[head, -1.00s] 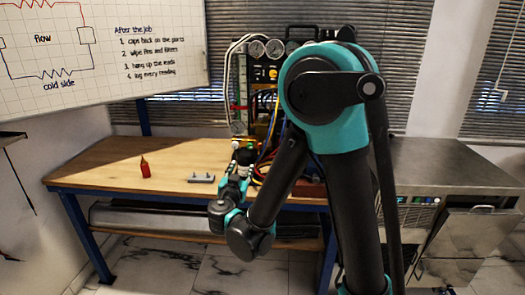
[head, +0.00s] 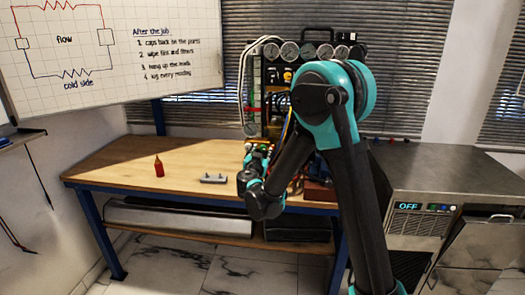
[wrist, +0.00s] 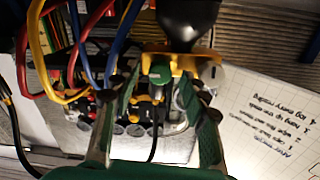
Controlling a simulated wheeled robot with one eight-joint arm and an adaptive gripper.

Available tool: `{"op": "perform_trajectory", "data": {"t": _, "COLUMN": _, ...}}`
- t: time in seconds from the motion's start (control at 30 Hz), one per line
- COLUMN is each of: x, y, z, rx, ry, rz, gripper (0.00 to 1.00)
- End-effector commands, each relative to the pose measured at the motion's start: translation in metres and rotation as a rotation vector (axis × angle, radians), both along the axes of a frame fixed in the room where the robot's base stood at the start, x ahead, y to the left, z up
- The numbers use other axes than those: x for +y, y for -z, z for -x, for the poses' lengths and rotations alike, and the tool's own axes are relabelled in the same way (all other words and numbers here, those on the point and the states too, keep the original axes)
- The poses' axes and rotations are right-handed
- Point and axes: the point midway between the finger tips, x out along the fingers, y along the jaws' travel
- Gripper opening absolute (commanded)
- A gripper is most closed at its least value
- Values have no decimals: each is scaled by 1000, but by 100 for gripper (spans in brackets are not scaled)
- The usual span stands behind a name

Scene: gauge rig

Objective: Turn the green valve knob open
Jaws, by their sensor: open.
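A green knob-like part (wrist: 160,73) on a yellow body shows between the fingertips of my gripper (wrist: 156,78) in the wrist view. The fingers stand apart, one on each side of it, with visible room between. I cannot tell whether either finger touches it. In the head view my gripper (head: 252,160) is at the front of the gauge rig (head: 290,85), over the workbench. Small coloured knobs sit right by it there, partly hidden by my arm.
Red, yellow and blue hoses (wrist: 75,45) hang close to the fingers. A black funnel-shaped part (wrist: 188,20) is just beyond the green part. A red bottle (head: 159,168) and a grey bracket (head: 213,179) stand on the wooden bench (head: 120,165). The bench's left half is mostly clear.

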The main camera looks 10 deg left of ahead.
Motion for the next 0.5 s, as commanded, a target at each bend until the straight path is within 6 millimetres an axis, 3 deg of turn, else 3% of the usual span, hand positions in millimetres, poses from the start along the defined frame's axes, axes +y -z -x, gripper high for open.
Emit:
{"op": "perform_trajectory", "data": {"t": 0.2, "x": -2, "y": 0, "z": -15, "rx": 0, "ry": 1, "rz": 0, "gripper": 44}}
{"op": "perform_trajectory", "data": {"t": 0.5, "x": -1, "y": 0, "z": -16, "rx": 0, "ry": 0, "rz": 0, "gripper": 42}}
